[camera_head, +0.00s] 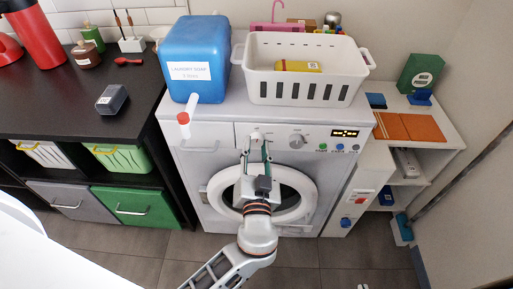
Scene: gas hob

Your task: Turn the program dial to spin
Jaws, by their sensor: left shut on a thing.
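The white washing machine (215,165) stands in the middle, with its round door (300,212) at the front. Its control panel has a left dial (257,135) and a right grey dial (297,141). Labels around the dials are too small to read, so I cannot tell which is the program dial or where it points. My left gripper (256,143) reaches up in front of the door and is shut on the left dial. Its fingers partly hide that dial. A small display (344,133) is lit at the panel's right.
A blue laundry soap container (195,55) with a red-capped spout (183,118) and a white basket (305,88) stand on the machine. A black counter (40,110) is at left. A shelf unit with orange mats (410,127) is at right. The floor (120,245) in front is tiled.

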